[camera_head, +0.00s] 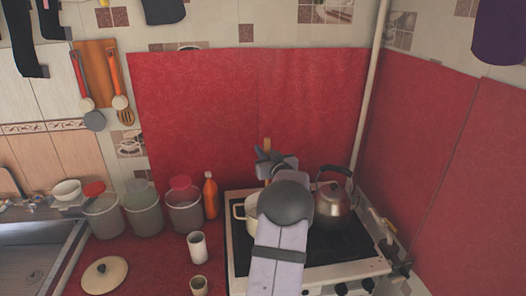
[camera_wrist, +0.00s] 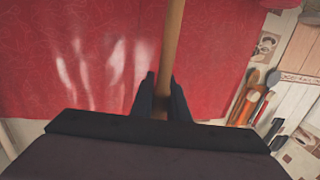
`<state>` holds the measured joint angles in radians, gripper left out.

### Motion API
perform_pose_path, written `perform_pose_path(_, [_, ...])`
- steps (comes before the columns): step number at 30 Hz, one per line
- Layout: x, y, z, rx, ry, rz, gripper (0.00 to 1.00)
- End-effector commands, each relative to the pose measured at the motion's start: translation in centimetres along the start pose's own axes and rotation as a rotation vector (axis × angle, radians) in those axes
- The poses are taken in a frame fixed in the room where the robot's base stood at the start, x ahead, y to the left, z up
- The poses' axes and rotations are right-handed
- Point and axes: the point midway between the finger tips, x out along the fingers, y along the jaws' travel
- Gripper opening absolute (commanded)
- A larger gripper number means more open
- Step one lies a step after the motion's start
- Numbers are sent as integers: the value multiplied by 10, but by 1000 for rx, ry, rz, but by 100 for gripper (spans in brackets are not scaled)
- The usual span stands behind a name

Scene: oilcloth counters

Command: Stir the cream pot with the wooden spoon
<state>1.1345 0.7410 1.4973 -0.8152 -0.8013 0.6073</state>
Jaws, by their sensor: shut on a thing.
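The cream pot (camera_head: 238,209) stands on the stove, mostly hidden behind my arm; only its left rim and side show in the head view. My gripper (camera_head: 265,162) is above and behind the pot in that view. In the wrist view my gripper (camera_wrist: 161,92) is shut on the handle of the wooden spoon (camera_wrist: 173,40). The top of the spoon handle (camera_head: 267,144) also shows above my gripper in the head view. The spoon's lower end is hidden, so I cannot tell whether it is inside the pot.
A steel kettle (camera_head: 334,203) stands on the stove (camera_head: 345,246) close to the right of my arm. Several lidded canisters, an orange bottle (camera_head: 211,195), a white cup (camera_head: 197,247) and a cream lid (camera_head: 104,275) are on the red counter to the left. Red oilcloth walls stand behind.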

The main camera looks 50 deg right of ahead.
Motion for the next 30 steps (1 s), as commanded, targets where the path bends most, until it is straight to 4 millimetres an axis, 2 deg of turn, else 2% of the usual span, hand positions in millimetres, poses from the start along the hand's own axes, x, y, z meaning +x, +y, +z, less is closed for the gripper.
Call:
perform_pose_path(17, [0,0,-4,0,1,0,0])
perform_pose_path(30, [-2,0,-42,0,1,0,0])
